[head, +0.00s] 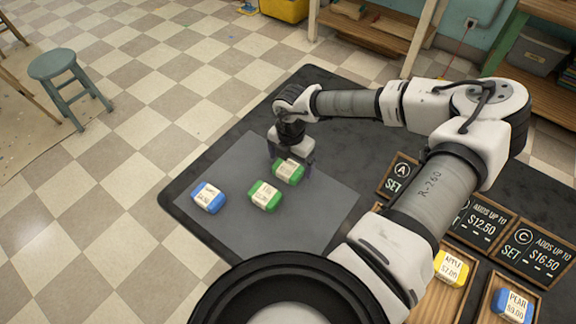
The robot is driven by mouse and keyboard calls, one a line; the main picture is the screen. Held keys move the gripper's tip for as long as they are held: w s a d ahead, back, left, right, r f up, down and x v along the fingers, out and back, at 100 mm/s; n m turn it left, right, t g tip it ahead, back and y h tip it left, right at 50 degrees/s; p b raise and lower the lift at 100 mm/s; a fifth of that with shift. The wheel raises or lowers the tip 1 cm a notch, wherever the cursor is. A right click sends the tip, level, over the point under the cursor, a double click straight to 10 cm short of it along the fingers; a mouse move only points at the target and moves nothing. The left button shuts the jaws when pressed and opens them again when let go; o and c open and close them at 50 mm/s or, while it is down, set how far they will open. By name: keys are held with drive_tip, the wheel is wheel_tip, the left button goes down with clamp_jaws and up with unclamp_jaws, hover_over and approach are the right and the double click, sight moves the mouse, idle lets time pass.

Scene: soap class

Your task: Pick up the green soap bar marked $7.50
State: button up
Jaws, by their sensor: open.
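Two green soap bars with pale labels lie on the grey mat (325,207). One green bar (288,172) is directly at my gripper (292,160), which is open with its fingers to either side of that bar. I cannot tell whether they touch it. The other green bar (265,196) lies just to the left and nearer, clear of the fingers. The labels on both green bars are too small to read, so I cannot tell which is marked $7.50.
A blue soap bar (209,197) lies at the mat's left. At the lower right, wooden trays hold a yellow bar (451,268) and a blue bar (513,305), beside black price signs (536,254). The mat's near part is clear. A stool (55,65) stands far left.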

drive_tip(key=shift+f, duration=0.55)
drive_tip(key=c, duration=1.1)
